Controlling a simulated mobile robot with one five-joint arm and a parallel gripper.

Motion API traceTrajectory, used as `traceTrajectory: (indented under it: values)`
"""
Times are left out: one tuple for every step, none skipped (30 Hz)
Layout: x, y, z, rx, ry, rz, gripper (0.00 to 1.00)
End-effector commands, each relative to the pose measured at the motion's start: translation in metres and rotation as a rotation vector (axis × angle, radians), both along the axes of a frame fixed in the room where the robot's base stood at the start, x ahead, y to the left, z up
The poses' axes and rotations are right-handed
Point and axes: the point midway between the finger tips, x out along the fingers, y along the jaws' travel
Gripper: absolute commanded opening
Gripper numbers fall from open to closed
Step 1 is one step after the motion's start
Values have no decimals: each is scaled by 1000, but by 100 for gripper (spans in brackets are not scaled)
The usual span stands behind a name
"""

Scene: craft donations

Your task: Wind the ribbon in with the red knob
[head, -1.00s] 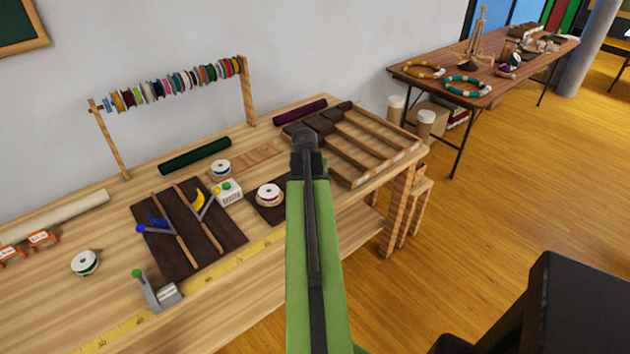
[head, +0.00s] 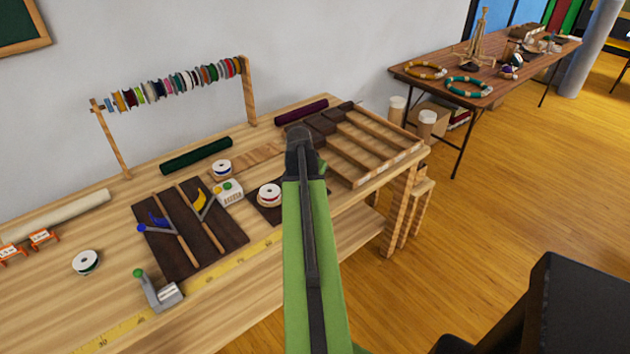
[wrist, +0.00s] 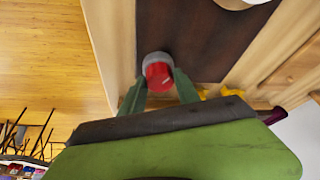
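The red knob (wrist: 158,73) sits on a grey round base on a dark brown board (wrist: 195,38) in the wrist view. My gripper (wrist: 158,88) has its two green fingers apart, one on each side of the knob; I cannot tell if they touch it. In the head view my green arm and dark wrist hide the knob and the fingers. No loose ribbon can be made out.
A wooden compartment tray (head: 375,150) lies right of my wrist. A ribbon rack (head: 180,85) stands behind. Open floor (head: 480,215) lies right.

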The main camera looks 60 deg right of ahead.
Motion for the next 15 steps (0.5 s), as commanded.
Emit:
traceTrajectory:
  values:
    - [0,0,0,0,0,0,45]
    - [0,0,0,0,0,0,49]
    - [0,0,0,0,0,0,54]
    - [0,0,0,0,0,0,58]
    - [0,0,0,0,0,0,59]
    - [0,0,0,0,0,0,59]
    - [0,0,0,0,0,0,59]
    - [0,0,0,0,0,0,59]
    - [0,0,0,0,0,0,59]
    - [0,0,0,0,0,0,59]
    - [0,0,0,0,0,0,59]
    - [0,0,0,0,0,0,59]
    - [0,0,0,0,0,0,59]
    - [0,0,1,0,0,0,59]
    - [0,1,3,0,0,0,59]
